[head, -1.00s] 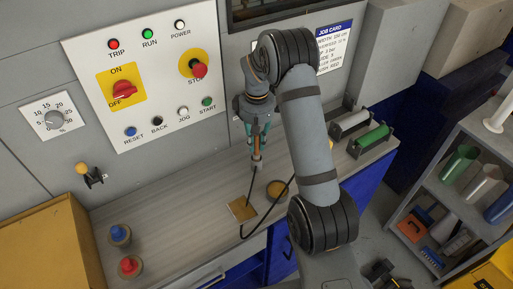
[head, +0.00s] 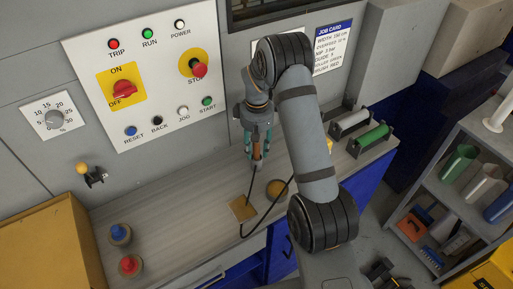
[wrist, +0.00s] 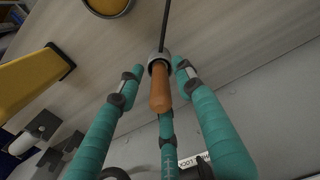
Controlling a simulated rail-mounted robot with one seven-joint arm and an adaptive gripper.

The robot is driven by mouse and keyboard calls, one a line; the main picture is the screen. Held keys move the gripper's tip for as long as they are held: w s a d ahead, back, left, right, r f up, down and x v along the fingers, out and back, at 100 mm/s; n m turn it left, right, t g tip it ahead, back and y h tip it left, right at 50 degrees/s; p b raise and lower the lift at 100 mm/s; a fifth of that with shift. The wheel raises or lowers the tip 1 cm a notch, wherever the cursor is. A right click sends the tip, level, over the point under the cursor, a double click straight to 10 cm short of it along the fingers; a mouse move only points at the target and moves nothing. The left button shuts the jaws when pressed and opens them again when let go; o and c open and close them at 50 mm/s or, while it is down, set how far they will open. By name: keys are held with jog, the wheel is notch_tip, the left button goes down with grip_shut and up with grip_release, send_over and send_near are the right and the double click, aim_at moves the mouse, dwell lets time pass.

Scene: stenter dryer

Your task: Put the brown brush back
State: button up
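My gripper (head: 257,162) is over the bench, pointing down, with its teal fingers around an orange-brown handle (wrist: 160,92). The handle has a grey collar and a thin dark rod (wrist: 165,25) beyond it. No bristles show on it, so I cannot tell whether it is the brown brush. In the wrist view the fingers stand slightly apart from the handle, with small gaps on both sides. A brown square pad (head: 243,208) lies on the bench below. A thin black curved line (head: 244,232) runs past the pad.
A round brown-yellow pot (head: 276,189) stands beside the pad. Blue (head: 119,234) and red (head: 130,265) knobbed pieces are at the bench's left. Grey (head: 350,121) and green (head: 373,136) rollers are at its right. An orange item (head: 410,226) sits on the side shelf. The bench's middle left is clear.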

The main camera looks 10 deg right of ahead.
jog(key=shift+r, duration=0.1)
jog(key=shift+r+p, duration=0.3)
jog(key=shift+p, duration=0.05)
jog(key=shift+w+r+b, duration=0.1)
jog(key=shift+r+b, duration=0.2)
jog(key=shift+r, duration=0.05)
notch_tip(320, 180, up, 11)
jog(key=shift+b, duration=0.35)
jog(key=shift+f, duration=0.1)
dwell(0.8)
